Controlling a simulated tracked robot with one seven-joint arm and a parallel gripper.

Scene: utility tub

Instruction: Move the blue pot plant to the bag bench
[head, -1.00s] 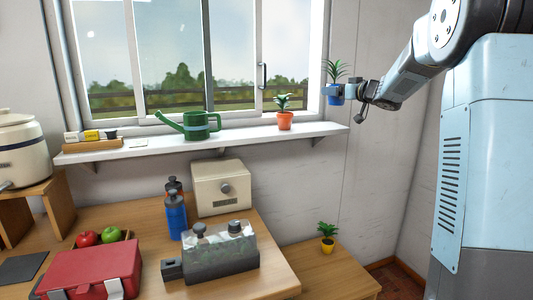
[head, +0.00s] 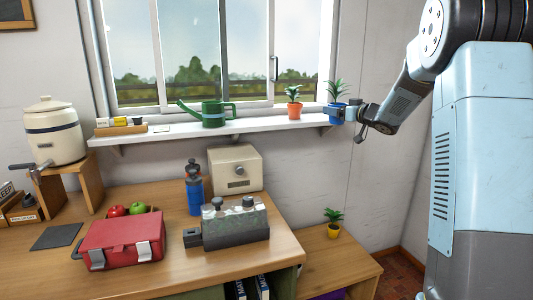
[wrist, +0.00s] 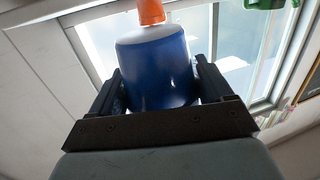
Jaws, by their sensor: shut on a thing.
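My gripper (head: 343,111) is shut on the blue pot (head: 334,117) of a green spiky plant, at the right end of the white windowsill shelf in the head view. The plant stands upright. I cannot tell whether the pot touches the shelf. In the wrist view the blue pot (wrist: 155,70) fills the space between the two dark fingers; its leaves are out of sight. A low wooden bench (head: 330,262) at the lower right has a purple thing (head: 330,295) partly seen beneath it; this may be the bag bench.
A plant in an orange pot (head: 294,109) stands on the shelf (head: 265,123) just left of the blue one. A plant in a yellow pot (head: 333,230) stands on the low bench's back part. The bench's front is clear. A cluttered worktable (head: 180,278) adjoins on the left.

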